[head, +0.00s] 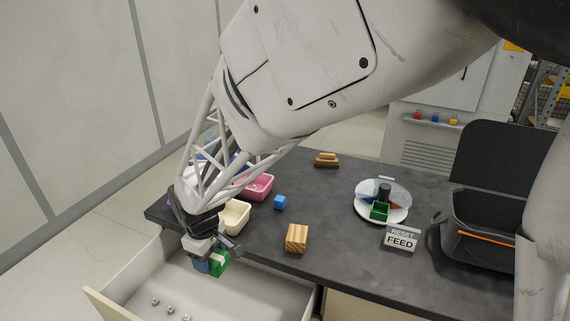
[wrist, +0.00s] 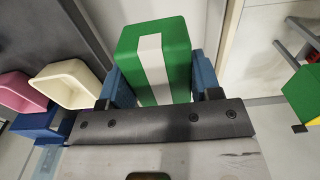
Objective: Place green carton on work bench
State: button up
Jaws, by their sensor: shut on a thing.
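The green carton (wrist: 178,50) has a white stripe and sits between the blue fingers of my gripper (wrist: 160,82). My gripper is shut on it. In the head view my gripper (head: 212,262) holds the carton (head: 219,262) over the open drawer, in front of the bench's front edge. The dark work bench (head: 345,265) lies behind and to the right of it. My arm hides part of the bench's left end.
An open drawer (head: 262,294) with several small metal pieces juts from the bench. On the bench are a cream bin (head: 236,217), a pink bin (head: 258,187), a blue cube (head: 280,202), a wooden block (head: 297,238), a round plate (head: 398,214), a sign (head: 399,239) and a black bag (head: 480,235).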

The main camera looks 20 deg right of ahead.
jog(key=w+d, duration=1.7)
jog(key=d, duration=0.3)
jog(key=w+d, duration=0.3)
jog(key=d, duration=0.8)
jog(key=w+d, duration=0.3)
jog(key=d, duration=0.7)
notch_tip(320, 180, down, 5)
jog(key=shift+w+f, duration=0.1)
jog(key=shift+w+d, duration=0.1)
send_over(310, 177)
jog(key=shift+f, duration=0.7)
